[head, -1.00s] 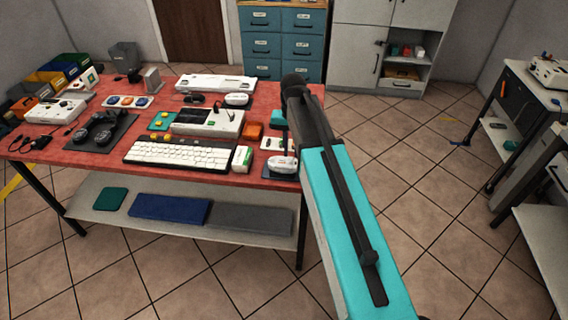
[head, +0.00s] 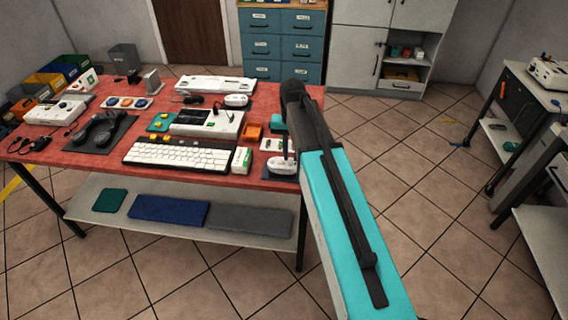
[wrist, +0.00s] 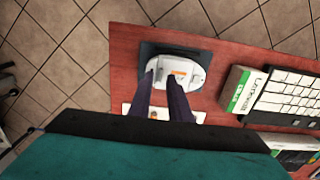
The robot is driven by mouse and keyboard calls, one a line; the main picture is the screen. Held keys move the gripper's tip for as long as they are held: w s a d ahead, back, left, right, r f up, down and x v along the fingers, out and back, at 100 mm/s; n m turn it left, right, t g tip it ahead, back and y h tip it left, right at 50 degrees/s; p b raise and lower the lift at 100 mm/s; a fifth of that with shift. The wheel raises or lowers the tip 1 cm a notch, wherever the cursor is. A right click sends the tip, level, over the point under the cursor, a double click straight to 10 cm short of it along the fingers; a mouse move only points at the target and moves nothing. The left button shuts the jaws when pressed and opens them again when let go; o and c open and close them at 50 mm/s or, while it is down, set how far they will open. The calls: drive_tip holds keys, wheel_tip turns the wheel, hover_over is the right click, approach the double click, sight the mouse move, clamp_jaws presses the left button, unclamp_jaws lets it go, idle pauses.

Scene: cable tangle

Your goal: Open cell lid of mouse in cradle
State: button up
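A white mouse (head: 282,165) sits in a dark cradle (wrist: 150,48) at the table's front right corner. In the wrist view the mouse (wrist: 190,72) shows from above, with a pale panel and a small orange mark on its top. My gripper (wrist: 162,76) has its two dark fingers apart, with their tips over the near part of the mouse. I cannot tell whether the tips touch it. The lid looks closed, but the fingers hide part of the mouse. In the head view my arm partly hides the gripper and the cradle.
A green-and-white box (wrist: 236,90) and a white keyboard (wrist: 285,97) lie right of the cradle in the wrist view. Open floor lies beyond the table edge.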

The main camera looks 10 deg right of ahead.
drive_tip(key=shift+f, duration=0.95)
drive_tip(key=shift+s+f+b, duration=0.1)
drive_tip(key=shift+b, duration=0.2)
idle(1.4)
clamp_jaws()
